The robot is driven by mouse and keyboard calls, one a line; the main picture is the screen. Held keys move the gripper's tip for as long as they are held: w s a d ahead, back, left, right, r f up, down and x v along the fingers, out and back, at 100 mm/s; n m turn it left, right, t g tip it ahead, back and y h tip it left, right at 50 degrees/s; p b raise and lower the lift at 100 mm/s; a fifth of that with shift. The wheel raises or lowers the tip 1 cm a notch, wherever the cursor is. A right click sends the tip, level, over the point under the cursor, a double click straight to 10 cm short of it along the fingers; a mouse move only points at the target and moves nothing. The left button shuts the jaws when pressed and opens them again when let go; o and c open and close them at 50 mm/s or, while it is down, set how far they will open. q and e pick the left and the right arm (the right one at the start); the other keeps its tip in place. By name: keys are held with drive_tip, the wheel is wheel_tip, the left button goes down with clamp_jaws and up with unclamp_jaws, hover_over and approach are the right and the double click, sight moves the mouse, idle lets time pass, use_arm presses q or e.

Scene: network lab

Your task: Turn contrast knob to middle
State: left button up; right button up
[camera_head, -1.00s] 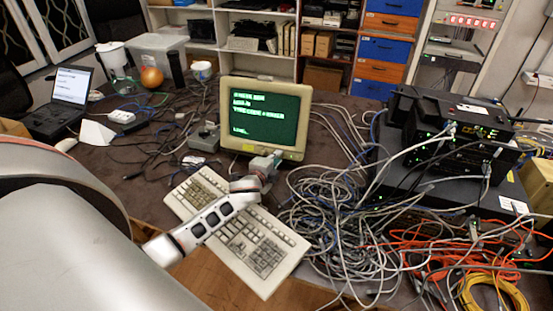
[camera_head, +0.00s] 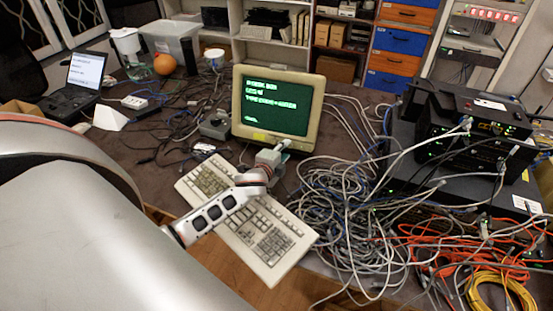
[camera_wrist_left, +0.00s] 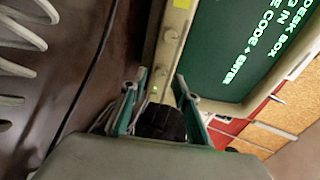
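The beige monitor with a green-text screen (camera_head: 276,102) stands upright on the desk. My left gripper (camera_head: 284,147) is at its lower front edge, beyond the keyboard. In the left wrist view, the gripper's two teal fingers (camera_wrist_left: 156,92) are spread apart with nothing between their tips. Contact with a knob is not clear. My right gripper is not in view.
A beige keyboard (camera_head: 262,247) lies under my left arm. Tangled grey cables (camera_head: 350,215) fill the desk right of it, beside black network boxes (camera_head: 470,130). A small grey box (camera_head: 214,126) stands left of the monitor. Orange and yellow cables lie at the right.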

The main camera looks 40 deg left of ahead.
use_arm(q)
drive_tip(key=v, duration=0.9)
drive_tip(key=shift+s, duration=0.2)
